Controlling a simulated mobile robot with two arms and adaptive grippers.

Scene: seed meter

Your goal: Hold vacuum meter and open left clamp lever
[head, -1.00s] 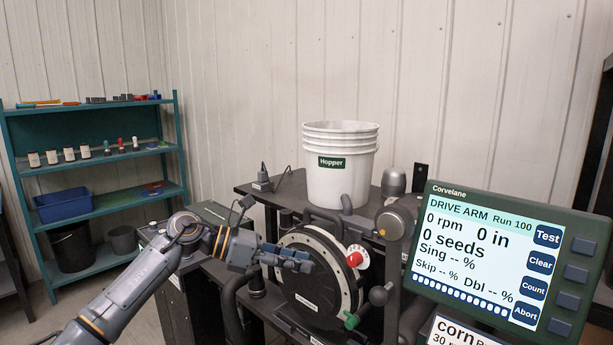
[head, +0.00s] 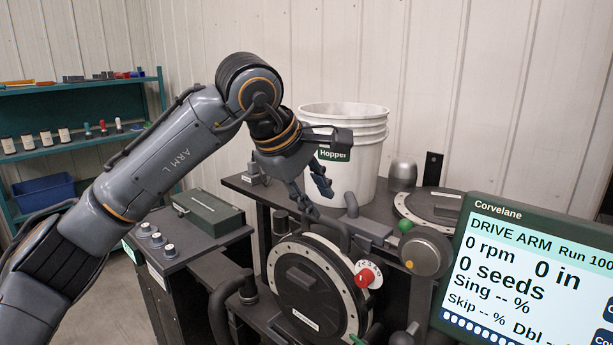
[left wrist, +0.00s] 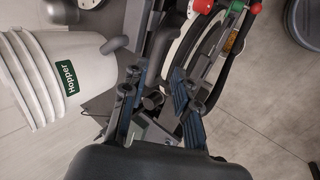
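The vacuum meter, a round black housing with a pale ring (head: 276,262), stands upright on the dark stand. A red knob (head: 367,278) sits at its right edge. A green-tipped lever (head: 405,226) shows at upper right, and another green tip (head: 357,339) at the bottom edge. Which is the left clamp lever I cannot tell. My left gripper (head: 320,204) is open and empty above the meter, in front of the hopper. In the left wrist view its fingers (left wrist: 157,77) stand apart, with dark bench parts beyond them. My right gripper is not in view.
The white hopper bucket (head: 345,180) stands close behind my left gripper. A console with a screen (head: 530,265) blocks the right. A dark green box (head: 208,213) and several knobs sit on the left cabinet. A second ringed disc (head: 435,207) lies on the bench.

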